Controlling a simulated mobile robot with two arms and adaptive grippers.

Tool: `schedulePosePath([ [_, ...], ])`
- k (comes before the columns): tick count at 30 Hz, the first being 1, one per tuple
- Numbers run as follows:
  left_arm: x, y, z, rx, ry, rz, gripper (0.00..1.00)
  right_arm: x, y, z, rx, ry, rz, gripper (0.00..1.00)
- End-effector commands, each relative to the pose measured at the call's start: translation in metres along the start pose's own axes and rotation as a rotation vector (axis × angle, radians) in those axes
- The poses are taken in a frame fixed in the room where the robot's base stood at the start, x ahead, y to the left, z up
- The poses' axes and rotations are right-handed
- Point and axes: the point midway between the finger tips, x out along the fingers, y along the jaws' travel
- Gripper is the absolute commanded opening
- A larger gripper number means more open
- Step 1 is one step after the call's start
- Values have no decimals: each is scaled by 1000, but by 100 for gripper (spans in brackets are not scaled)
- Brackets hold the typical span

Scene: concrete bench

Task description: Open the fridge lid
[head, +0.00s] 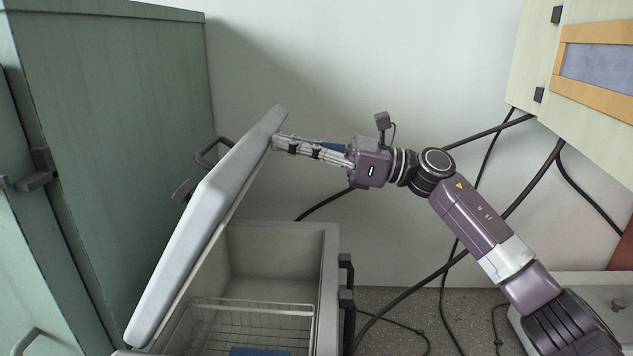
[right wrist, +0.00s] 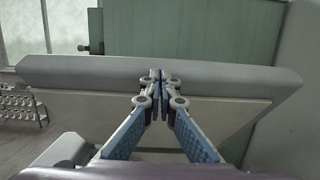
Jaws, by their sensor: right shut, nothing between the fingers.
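The fridge is a grey chest (head: 328,262) with a pale lid (head: 205,225) raised and tilted up to the left. Its inside is open to view, with a wire basket (head: 255,308) and a blue item (head: 260,351) low in it. My right gripper (head: 277,143) is shut and empty, its fingertips at the inner side of the lid near its upper edge. In the right wrist view the shut fingertips (right wrist: 159,76) overlap the lid's edge (right wrist: 90,70); whether they touch it I cannot tell. My left gripper is not in view.
A green cabinet (head: 115,130) stands left, close behind the raised lid. Dark cables (head: 405,290) hang along the white wall and run to the floor at the right. A pale wall cabinet (head: 570,95) is at the upper right. A wire rack (right wrist: 22,105) shows in the right wrist view.

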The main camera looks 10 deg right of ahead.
Motion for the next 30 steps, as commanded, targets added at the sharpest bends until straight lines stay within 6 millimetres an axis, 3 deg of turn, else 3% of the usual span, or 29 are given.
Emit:
schedulePosePath([
  [1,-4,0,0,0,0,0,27,16,2,12,-2,-2,6,0],
  [6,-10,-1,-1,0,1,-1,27,59,1,34,0,-1,4,0],
  [15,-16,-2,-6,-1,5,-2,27,112,1,50,1,0,3,0],
  [21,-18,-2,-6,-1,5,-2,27,127,0,53,1,1,1,0],
  [30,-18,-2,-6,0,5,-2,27,131,0,54,1,1,0,0],
])
